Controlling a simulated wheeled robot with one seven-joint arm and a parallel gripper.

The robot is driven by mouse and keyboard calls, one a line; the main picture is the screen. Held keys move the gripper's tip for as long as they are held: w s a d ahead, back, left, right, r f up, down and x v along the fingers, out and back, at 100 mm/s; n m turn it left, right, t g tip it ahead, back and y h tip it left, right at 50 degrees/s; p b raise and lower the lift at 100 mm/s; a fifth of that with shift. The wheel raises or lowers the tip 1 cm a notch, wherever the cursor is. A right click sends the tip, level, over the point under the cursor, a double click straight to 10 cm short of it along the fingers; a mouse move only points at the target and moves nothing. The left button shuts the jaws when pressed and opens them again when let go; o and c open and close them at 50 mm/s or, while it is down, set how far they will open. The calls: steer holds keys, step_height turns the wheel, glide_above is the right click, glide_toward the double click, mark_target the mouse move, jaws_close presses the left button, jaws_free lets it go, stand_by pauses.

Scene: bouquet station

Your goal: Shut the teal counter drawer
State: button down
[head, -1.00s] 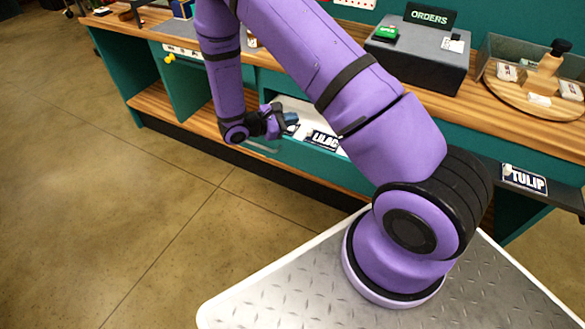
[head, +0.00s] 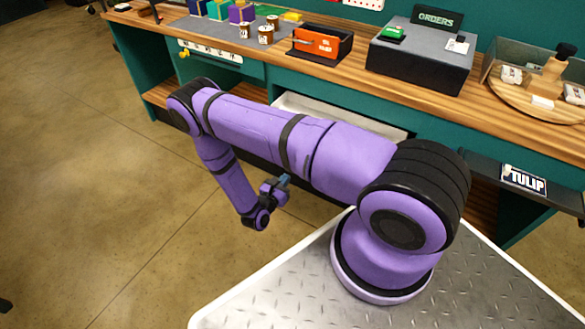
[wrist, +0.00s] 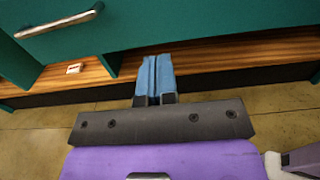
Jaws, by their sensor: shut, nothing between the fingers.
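The teal counter drawer stands open, its pale interior (head: 300,104) showing under the worktop in the head view. My arm hides its front there. In the wrist view, a teal front (wrist: 200,22) with a metal bar handle (wrist: 60,21) fills the top; it appears to be this drawer's. My gripper (head: 285,180) is in front of the counter and below the drawer's level, apart from it. In the wrist view, my gripper's blue fingertips (wrist: 154,60) are together and empty, below and right of the handle.
The wooden worktop (head: 360,79) holds an orange box (head: 318,42), a grey orders stand (head: 420,53) and a round board (head: 535,101). A TULIP label (head: 524,179) is on a dark ledge at right. A lower wooden shelf (wrist: 215,60) runs under the teal front. Open floor (head: 110,190) lies left.

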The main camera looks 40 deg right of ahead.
steer(key=x, duration=1.3)
steer(key=shift+d, duration=0.2)
steer(key=x, duration=2.3)
steer(key=shift+d, duration=0.15)
steer(key=shift+w+d, duration=0.1)
steer(key=shift+d, duration=0.15)
steer(key=shift+w+d+r, duration=0.1)
steer(key=shift+d+r, duration=0.1)
steer(key=shift+d, duration=0.05)
